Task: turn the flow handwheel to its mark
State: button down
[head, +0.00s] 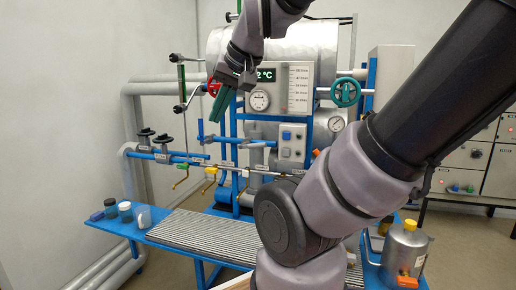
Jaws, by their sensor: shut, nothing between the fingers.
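A green handwheel (345,92) stands upright at the right of the gauge panel, on the blue frame. A red handwheel (212,88) sits at the panel's left, partly hidden behind my gripper. The labels are too small to read, so I cannot tell which wheel is the flow handwheel, and I make out no mark on either. My gripper (217,117) points down in front of the panel's left side, with its green fingers together and nothing between them. It overlaps the red wheel in the picture; whether it touches it I cannot tell. It is well left of the green wheel.
The panel has a display (265,75), a round gauge (259,101) and a scale (299,88). Dark knobs (163,139) and small valves sit on pipes at the left. A blue bench (160,233) holds jars. A metal canister (405,250) stands at the right. My arm hides much of the right.

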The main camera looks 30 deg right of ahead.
aim_at(163, 139)
jog(key=i+j+z, duration=0.15)
jog(key=i+j, duration=0.45)
jog(key=i+j+z, duration=0.2)
jog(key=i+j, duration=0.5)
jog(key=i+j+z, duration=0.15)
jog(key=i+j, duration=0.45)
jog(key=j, duration=0.15)
